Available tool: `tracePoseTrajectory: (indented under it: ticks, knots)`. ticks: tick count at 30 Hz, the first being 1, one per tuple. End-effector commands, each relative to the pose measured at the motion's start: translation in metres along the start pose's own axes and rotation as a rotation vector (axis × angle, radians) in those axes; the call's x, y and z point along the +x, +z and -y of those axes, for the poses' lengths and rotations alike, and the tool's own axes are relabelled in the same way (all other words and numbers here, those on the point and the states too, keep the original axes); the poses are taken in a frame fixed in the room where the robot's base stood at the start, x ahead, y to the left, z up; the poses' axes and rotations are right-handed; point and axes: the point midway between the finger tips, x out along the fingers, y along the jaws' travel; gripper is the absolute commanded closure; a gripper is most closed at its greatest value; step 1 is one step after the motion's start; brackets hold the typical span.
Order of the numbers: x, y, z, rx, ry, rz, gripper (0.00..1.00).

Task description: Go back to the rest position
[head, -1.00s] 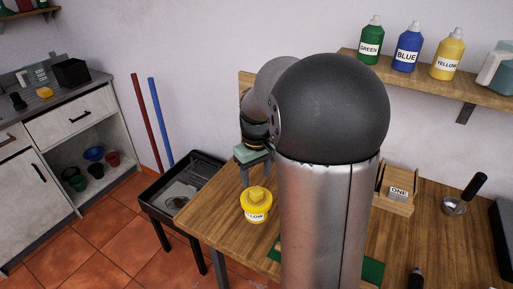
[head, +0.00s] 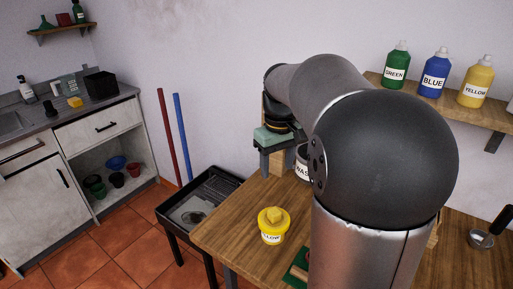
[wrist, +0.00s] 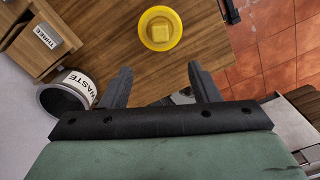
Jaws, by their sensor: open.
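My gripper (wrist: 162,84) is open in the wrist view. Its two dark fingers are spread with nothing between them. In the head view my gripper (head: 272,158) hangs over the back left part of the wooden table (head: 228,225), pointing down. My arm covers much of the table's middle in the head view.
A container labelled WASTE (wrist: 67,93) stands beside my gripper, next to a wooden box labelled THREE (wrist: 37,40). A black-framed trolley (head: 164,213) stands left of the table. Green (head: 395,71), blue (head: 433,77) and yellow (head: 474,88) bottles stand on the wall shelf.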

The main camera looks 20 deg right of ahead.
Motion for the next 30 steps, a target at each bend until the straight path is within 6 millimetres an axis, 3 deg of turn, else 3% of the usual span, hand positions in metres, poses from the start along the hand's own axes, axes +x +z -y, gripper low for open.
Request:
tracePoseTrajectory:
  ticks: [5,8,11,15,18,23,30]
  knots:
    - [0.001,0.002,0.003,0.0,0.0,0.0,0.44]
    - [0.009,0.016,0.026,0.003,-0.002,-0.005,0.44]
    - [0.028,0.047,0.066,0.018,-0.005,-0.012,0.44]
    - [0.064,0.104,0.118,0.046,-0.006,-0.026,0.44]
    - [0.088,0.139,0.141,0.066,-0.006,-0.033,0.44]
    - [0.11,0.17,0.156,0.085,-0.006,-0.037,0.44]
    - [0.113,0.173,0.157,0.09,-0.006,-0.036,0.44]
